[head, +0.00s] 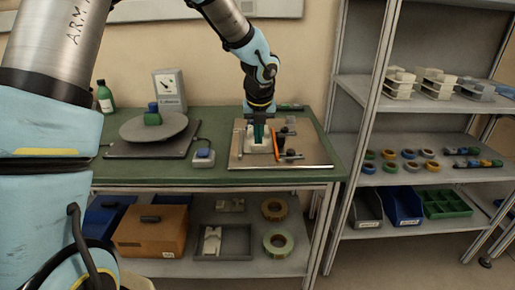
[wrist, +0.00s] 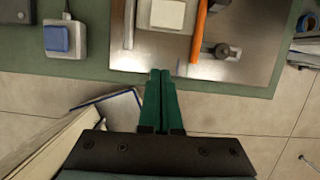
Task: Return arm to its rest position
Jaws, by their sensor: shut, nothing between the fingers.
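My gripper (head: 258,133) hangs at the end of my arm above the metal plate on the green bench in the head view. In the wrist view my gripper (wrist: 161,74) shows two green fingers pressed together with nothing between them. The fingertips point toward the front edge of the metal plate (wrist: 143,61). A whitish block (wrist: 168,14) and an orange bar (wrist: 199,28) are on the plate beyond the fingertips. In the head view my gripper partly hides the whitish block.
The green bench (head: 230,178) also holds a round turntable (head: 175,130) and a blue-button box (head: 203,157). A grey shelf unit (head: 345,125) with tape reels stands at right. An orange-brown box (head: 150,238) and loose tape reels (head: 274,208) sit on the shelf below the bench.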

